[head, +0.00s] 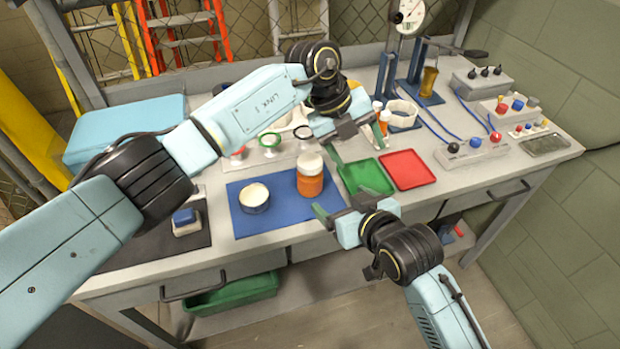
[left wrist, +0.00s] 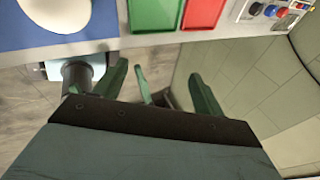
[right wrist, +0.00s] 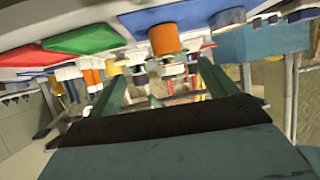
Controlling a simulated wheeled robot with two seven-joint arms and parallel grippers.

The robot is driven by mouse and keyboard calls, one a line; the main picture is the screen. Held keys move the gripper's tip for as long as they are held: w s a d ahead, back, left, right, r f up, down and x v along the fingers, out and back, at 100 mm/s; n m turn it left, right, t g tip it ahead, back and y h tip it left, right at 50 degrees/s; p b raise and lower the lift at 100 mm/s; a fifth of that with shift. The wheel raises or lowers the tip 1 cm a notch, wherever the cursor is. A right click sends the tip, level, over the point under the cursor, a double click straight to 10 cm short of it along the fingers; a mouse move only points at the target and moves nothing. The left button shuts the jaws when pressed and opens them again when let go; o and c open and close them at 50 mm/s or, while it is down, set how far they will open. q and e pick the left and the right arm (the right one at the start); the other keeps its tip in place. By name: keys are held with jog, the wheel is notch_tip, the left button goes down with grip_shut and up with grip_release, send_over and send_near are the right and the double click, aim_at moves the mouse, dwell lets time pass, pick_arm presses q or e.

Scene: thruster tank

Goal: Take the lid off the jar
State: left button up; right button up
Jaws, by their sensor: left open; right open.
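The orange jar (head: 310,185) with its white lid (head: 310,163) stands upright on the blue mat (head: 236,222). In the right wrist view the orange jar (right wrist: 166,40) appears upside down between the finger lines, with the blue mat (right wrist: 185,14) above it. My left gripper (head: 357,148) is open and empty, above and right of the jar, near the green tray. My right gripper (head: 340,203) is open and empty, in front and right of the jar, apart from it. A white round top, apparently the lid (left wrist: 62,12), shows at the left wrist view's upper left.
A shallow white-topped pot (head: 254,197) stands left of the jar. A green tray (head: 366,178) and a red tray (head: 407,169) lie to the right. Small stands with a green ring (head: 269,140) are behind. A white ring-shaped container (head: 401,112) and bottles stand farther back.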

aim_at(308, 169)
pick_arm(q)
jog(key=w+a+y, duration=0.1)
jog(key=a, duration=0.1)
jog(key=w+a+r+n+y, duration=0.1)
jog(key=a+y, duration=0.1)
jog(key=a, duration=0.1)
jog(key=w+a+r+y, duration=0.1)
jog(key=a+y, duration=0.1)
jog(key=a, duration=0.1)
jog(key=shift+w+a+r+n+t, duration=0.1)
jog(key=shift+a+r+n+t, duration=0.15)
jog(key=shift+n+t, duration=0.05)
jog(key=shift+a+r, duration=0.15)
jog(key=shift+a, duration=0.15)
pick_arm(e)
jog(key=shift+t+y, duration=0.4)
jog(key=x, duration=0.5)
jog(key=r+x, duration=0.1)
jog(key=x, duration=0.8)
jog(key=shift+w+a+r, duration=0.25)
jog(key=shift+w+a, duration=0.25)
jog(key=shift+a, duration=0.05)
jog(key=shift+c, duration=0.4)
